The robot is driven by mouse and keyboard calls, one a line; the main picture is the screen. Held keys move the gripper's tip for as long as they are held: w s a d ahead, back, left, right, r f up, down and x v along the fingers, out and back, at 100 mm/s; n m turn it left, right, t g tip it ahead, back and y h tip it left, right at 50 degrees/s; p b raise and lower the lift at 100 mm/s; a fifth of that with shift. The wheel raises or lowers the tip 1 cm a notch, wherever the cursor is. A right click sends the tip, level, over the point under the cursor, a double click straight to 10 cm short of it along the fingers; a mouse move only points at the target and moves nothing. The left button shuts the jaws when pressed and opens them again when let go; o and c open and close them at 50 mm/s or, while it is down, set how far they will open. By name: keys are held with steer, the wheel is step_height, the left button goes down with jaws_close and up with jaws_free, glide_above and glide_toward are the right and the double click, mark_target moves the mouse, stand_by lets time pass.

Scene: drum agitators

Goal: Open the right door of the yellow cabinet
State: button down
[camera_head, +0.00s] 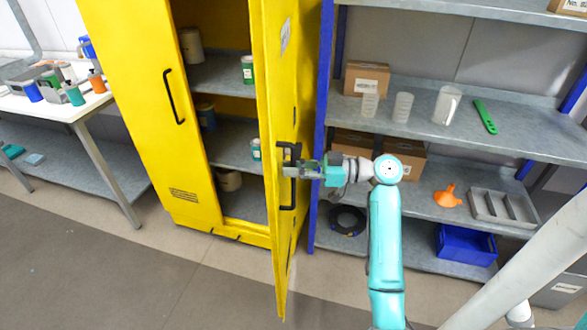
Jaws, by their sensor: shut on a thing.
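The yellow cabinet (135,90) stands at the centre left. Its left door (140,60) is closed, with a black handle. Its right door (272,120) stands open, swung out towards me and seen nearly edge-on. Shelves with several cans (247,70) show inside the cabinet. My gripper (289,171) is at the black handle (291,190) on the right door's outer face, shut on it. My teal arm reaches in from the lower right.
A grey shelf unit with blue posts (324,100) stands close to the right of the door, holding boxes, clear beakers, an orange funnel (447,196) and a blue bin (465,244). A white table (75,108) with bottles is at left. The floor in front is clear.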

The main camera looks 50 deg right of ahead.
steer(key=c, duration=1.2)
jaws_free()
steer(key=shift+v, duration=3.75)
